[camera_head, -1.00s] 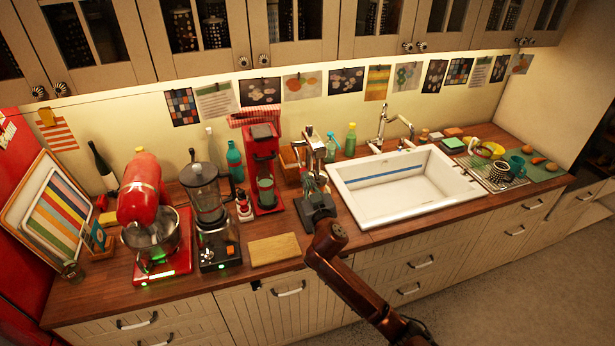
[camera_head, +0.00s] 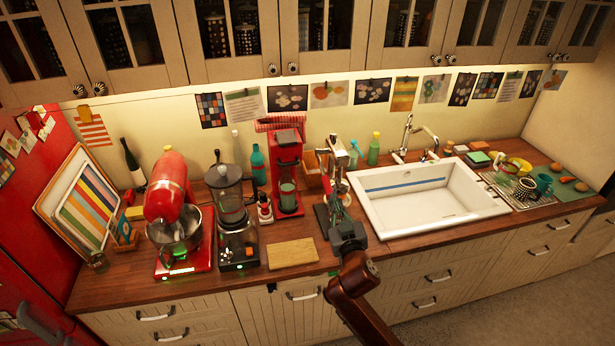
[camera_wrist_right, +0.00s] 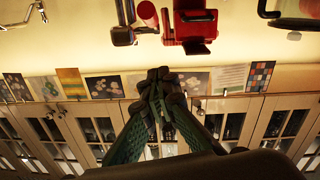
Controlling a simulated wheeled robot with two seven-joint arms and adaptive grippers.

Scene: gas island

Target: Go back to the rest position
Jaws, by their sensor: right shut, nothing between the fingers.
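My right arm comes up from the bottom of the head view. That view shows the kitchen upside down. Whether the gripper touches anything is hard to tell from the head view; the wrist view shows clear space around the tips. My left gripper is in neither view.
Wall cabinets (camera_head: 235,60) hang above. Dishes lie right of the sink. Floor is free at lower right.

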